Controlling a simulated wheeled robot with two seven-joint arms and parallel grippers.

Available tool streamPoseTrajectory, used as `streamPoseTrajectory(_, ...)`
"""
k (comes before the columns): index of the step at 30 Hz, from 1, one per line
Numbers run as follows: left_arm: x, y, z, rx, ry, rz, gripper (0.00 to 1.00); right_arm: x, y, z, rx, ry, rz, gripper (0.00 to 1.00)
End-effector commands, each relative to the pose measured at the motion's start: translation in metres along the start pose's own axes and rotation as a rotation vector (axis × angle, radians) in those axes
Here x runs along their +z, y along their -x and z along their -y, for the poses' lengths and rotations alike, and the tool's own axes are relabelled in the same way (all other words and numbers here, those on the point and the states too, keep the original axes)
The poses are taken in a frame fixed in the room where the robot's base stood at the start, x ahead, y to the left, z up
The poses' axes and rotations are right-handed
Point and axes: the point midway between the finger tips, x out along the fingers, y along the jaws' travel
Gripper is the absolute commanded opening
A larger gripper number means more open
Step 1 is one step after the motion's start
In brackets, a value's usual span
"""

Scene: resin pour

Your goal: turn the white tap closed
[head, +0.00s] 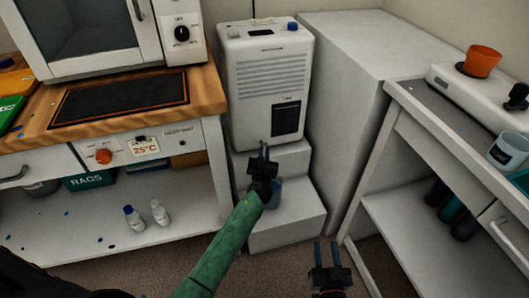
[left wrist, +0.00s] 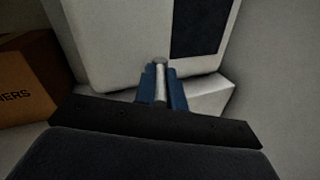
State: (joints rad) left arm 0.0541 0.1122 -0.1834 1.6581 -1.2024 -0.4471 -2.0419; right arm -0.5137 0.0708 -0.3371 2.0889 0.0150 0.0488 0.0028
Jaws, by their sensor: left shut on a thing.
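The white machine (head: 268,80) stands on a stepped white plinth, with a dark panel low on its front. My left gripper (head: 264,151) is at the machine's lower front. In the left wrist view, its blue fingers (left wrist: 161,88) are shut on a pale, upright rod, the white tap (left wrist: 160,78). The tap's lower part and its joint with the machine are hidden by the fingers and the black gripper body. In the head view I cannot make the tap out behind the gripper. My right gripper (head: 327,253) is low at the bottom edge, fingers apart and empty.
A bluish container (head: 275,193) stands on the lower plinth step (head: 285,225), partly hidden by my left wrist. A wooden-topped bench (head: 205,92) is left, with two small bottles on its shelf. A tall white block and another bench (head: 440,125) are right.

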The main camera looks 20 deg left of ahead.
Motion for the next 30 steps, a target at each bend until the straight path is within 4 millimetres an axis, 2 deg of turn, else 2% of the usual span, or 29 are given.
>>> streamPoseTrajectory(1, 0.004, -0.001, -0.001, -0.007, 0.001, 0.004, 0.00, 0.014, 0.004, -0.001, 0.003, -0.005, 0.047, 0.36)
streamPoseTrajectory(6, 0.003, -0.001, -0.002, -0.028, 0.000, 0.007, 0.00, 0.060, 0.017, -0.003, 0.010, -0.019, 0.190, 0.36)
streamPoseTrajectory(9, 0.002, -0.001, -0.002, -0.036, 0.000, 0.008, 0.00, 0.079, 0.024, -0.003, 0.013, -0.026, 0.250, 0.36)
streamPoseTrajectory(12, 0.002, 0.000, -0.002, -0.041, 0.001, 0.008, 0.00, 0.089, 0.029, -0.004, 0.015, -0.030, 0.285, 0.36)
streamPoseTrajectory(23, 0.001, 0.000, -0.002, -0.043, 0.001, 0.008, 0.00, 0.093, 0.030, -0.004, 0.015, -0.031, 0.295, 0.36)
streamPoseTrajectory(24, 0.001, 0.000, -0.002, -0.043, 0.001, 0.008, 0.19, 0.093, 0.030, -0.004, 0.015, -0.031, 0.295, 0.36)
streamPoseTrajectory(26, 0.001, 0.000, -0.002, -0.042, 0.001, 0.008, 0.31, 0.093, 0.030, -0.004, 0.015, -0.032, 0.295, 0.36)
streamPoseTrajectory(30, 0.000, 0.000, -0.002, -0.042, 0.001, 0.007, 0.33, 0.093, 0.031, -0.004, 0.015, -0.032, 0.295, 0.36)
